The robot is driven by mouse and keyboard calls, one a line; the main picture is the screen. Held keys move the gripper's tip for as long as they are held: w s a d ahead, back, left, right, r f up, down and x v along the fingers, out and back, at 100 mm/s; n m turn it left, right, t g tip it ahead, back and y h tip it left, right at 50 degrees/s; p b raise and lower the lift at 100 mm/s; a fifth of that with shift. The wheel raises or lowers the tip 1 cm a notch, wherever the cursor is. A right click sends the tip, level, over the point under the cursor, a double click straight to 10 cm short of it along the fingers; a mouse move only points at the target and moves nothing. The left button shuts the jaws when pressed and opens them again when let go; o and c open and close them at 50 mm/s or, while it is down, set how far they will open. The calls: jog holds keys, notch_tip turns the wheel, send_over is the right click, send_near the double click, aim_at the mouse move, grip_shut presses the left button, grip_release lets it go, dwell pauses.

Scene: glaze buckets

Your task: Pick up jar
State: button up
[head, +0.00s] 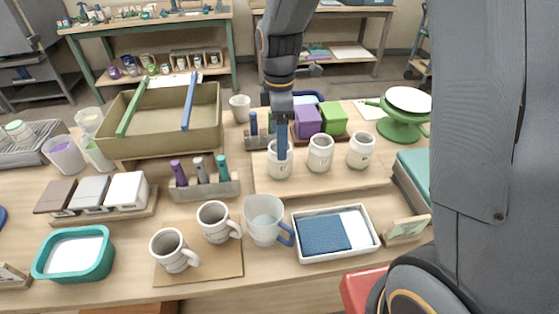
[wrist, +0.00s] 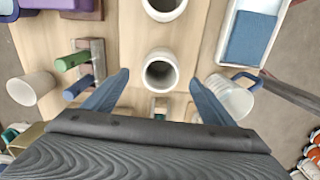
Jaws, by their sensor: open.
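Three small white jars with dark markings stand upright in a row on a wooden board (head: 325,183): the left jar (head: 279,169), the middle jar (head: 320,154) and the right jar (head: 361,151). My gripper (head: 282,155) points down at the left jar, and one blue finger covers part of it in the head view. In the wrist view the open fingers of my gripper (wrist: 159,80) lie either side of an empty-looking open jar (wrist: 160,70), with a gap on both sides. A second jar (wrist: 164,6) shows at the top edge there. I cannot tell how deep the fingertips reach.
A clear jug (head: 264,220) with a blue handle stands in front of the jars, beside a white tray (head: 336,232) and two mugs (head: 175,250). A holder with glaze sticks (head: 204,187) is left. Purple (head: 307,122) and green blocks (head: 333,118) stand behind the jars.

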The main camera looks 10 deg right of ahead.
jog(key=shift+f+p, duration=1.45)
jog(key=shift+f, duration=2.45)
jog(key=c, duration=1.3)
jog(key=shift+c, duration=0.4)
jog(key=shift+r, duration=0.15)
